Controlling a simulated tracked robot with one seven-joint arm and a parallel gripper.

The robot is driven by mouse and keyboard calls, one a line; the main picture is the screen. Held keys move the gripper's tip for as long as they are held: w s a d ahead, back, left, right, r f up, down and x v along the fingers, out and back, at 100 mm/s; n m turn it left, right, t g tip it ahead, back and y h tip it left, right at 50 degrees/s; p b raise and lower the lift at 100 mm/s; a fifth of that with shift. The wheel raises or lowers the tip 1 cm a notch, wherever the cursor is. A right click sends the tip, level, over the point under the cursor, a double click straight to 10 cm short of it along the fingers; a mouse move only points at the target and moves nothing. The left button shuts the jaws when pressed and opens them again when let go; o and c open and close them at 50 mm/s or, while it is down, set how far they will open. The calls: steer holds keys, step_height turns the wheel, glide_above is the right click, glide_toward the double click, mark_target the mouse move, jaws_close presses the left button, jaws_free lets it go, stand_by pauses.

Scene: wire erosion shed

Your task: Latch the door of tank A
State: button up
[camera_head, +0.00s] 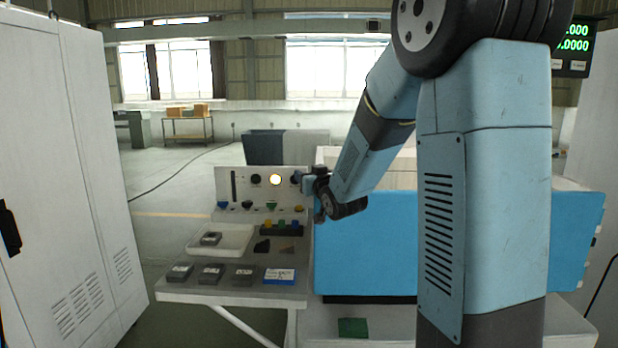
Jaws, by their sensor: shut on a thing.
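The wide blue panel (375,245), which looks like the tank door, stands upright right of the work table. No label A is readable on it. My gripper (309,186) is at the panel's upper left corner, beside the right end of the control panel (236,186). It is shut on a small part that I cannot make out. The gripper and wrist hide that part, and I cannot tell whether it is a latch. My arm crosses in front of the blue panel and hides its middle.
The grey table (215,292) holds a white tray (219,252), several dark blocks and a blue-and-white card (280,275). A white cabinet (60,170) stands at left. A green pad (353,327) lies on the ledge below the blue panel. Floor is clear behind the table's left side.

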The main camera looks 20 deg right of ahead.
steer(key=shift+w+r, duration=0.1)
steer(key=shift+r, duration=0.3)
steer(key=o, duration=1.1)
steer(key=shift+c, duration=0.2)
steer(key=shift+f, duration=0.15)
